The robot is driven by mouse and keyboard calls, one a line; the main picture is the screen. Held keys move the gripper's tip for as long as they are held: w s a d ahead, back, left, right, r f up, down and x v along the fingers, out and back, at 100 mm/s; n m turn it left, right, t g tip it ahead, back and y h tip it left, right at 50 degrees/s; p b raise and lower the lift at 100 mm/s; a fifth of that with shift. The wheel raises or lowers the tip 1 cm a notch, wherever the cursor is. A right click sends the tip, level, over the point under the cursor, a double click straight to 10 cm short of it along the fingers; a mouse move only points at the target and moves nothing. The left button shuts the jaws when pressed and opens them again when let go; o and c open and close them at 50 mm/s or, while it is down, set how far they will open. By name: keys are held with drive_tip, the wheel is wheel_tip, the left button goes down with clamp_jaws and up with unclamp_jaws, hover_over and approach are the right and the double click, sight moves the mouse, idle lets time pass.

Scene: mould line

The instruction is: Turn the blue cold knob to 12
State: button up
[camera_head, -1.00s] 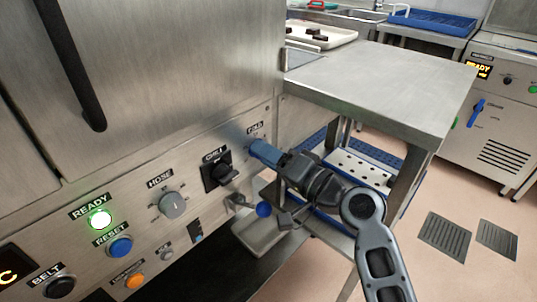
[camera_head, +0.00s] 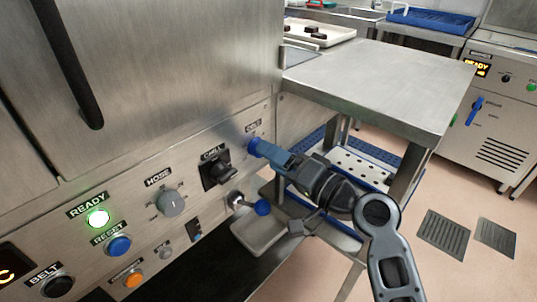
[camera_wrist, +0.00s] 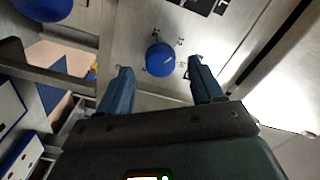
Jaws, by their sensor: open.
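The blue cold knob (camera_wrist: 160,60) is on the steel panel in the wrist view, with a pale pointer line slanting to the upper right. Small marks surround it, too blurred to read. In the head view the knob (camera_head: 254,147) shows under the label COLD, at the panel's right end. My gripper (camera_wrist: 161,68) is open, its two blue-grey fingers apart on either side of the knob in the wrist view, with gaps between them and it. In the head view my gripper (camera_head: 270,154) is just to the right of the knob, partly overlapping it.
The black CHILL switch (camera_head: 218,168), grey HOSE knob (camera_head: 171,203), blue RESET button (camera_head: 119,246) and a blue ball-ended lever (camera_head: 262,208) are left of or below my gripper. A steel table (camera_head: 385,75) stands close at the right.

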drive_tip(key=v, duration=0.5)
drive_tip(key=shift+s+d, duration=0.1)
drive_tip(key=s+d+f+m+t+h+p, duration=0.15)
drive_tip(key=s+d+f+h, duration=0.4)
drive_tip(key=s, duration=0.55)
drive_tip(key=s+d+f+m+t+h+p, duration=0.1)
drive_tip(key=s+d+f+m+t+h, duration=0.1)
drive_tip(key=s+d+f+h, duration=0.6)
drive_tip(key=s+d+r+n, duration=0.1)
drive_tip(key=s+d+r, duration=0.1)
drive_tip(key=s+r, duration=0.2)
drive_tip(key=s+d+r+n+p, duration=0.1)
drive_tip(key=s+r, duration=0.4)
drive_tip(key=s, duration=0.6)
drive_tip(key=s+d+r+n, duration=0.3)
drive_tip(key=s+r, duration=0.1)
drive_tip(key=s, duration=0.3)
drive_tip(key=shift+s+h, duration=0.3)
drive_tip(key=shift+h, duration=0.05)
drive_tip(key=shift+a+r, duration=0.1)
drive_tip(key=shift+a, duration=0.05)
